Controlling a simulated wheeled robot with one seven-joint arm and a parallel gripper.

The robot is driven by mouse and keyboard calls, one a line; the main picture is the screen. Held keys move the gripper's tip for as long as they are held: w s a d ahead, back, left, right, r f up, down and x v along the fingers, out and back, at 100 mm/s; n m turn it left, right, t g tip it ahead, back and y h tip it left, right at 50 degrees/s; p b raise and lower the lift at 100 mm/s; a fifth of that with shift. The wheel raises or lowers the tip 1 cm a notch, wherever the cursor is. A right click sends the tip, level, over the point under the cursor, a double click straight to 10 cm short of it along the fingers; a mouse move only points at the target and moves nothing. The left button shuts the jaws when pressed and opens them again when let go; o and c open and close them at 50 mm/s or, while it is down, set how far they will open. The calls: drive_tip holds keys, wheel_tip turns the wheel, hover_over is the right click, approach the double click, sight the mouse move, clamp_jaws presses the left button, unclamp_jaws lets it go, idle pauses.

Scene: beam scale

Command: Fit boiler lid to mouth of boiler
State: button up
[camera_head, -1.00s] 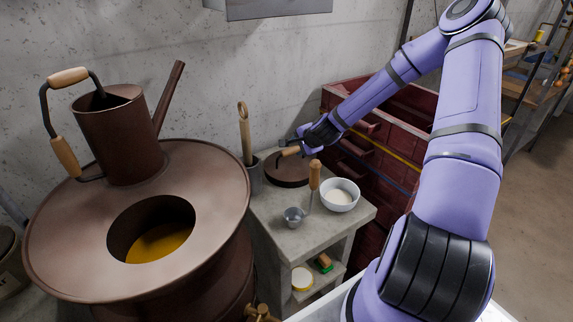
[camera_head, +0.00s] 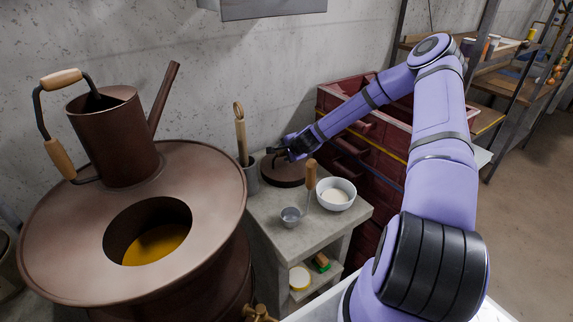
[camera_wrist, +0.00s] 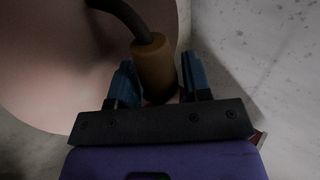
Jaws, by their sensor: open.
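The boiler (camera_head: 50,245) is a large brown drum at the left, with a round open mouth (camera_head: 150,243) in its flat top showing yellow liquid inside. The boiler lid (camera_head: 283,171) is a brown disc lying on the small grey stand to the right of the boiler. In the wrist view the lid (camera_wrist: 60,85) fills the upper left, with a dark curved handle ending in a wooden grip (camera_wrist: 153,62). My gripper (camera_wrist: 155,85) is open, its two fingers on either side of the wooden grip. In the head view my gripper (camera_head: 279,149) hides part of the lid.
A brown can (camera_head: 112,140) with wooden grips stands on the boiler top. The stand (camera_head: 300,235) also bears a white bowl (camera_head: 336,194), a small metal cup (camera_head: 290,216), a wooden-handled tool (camera_head: 311,178) and a holder with a wooden utensil (camera_head: 241,135). A wall is close behind; red drawers (camera_head: 350,150) stand right.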

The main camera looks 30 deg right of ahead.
drive_tip(key=shift+w+f, duration=0.4)
drive_tip(key=shift+w, duration=0.05)
clamp_jaws()
drive_tip(key=shift+r, duration=0.1)
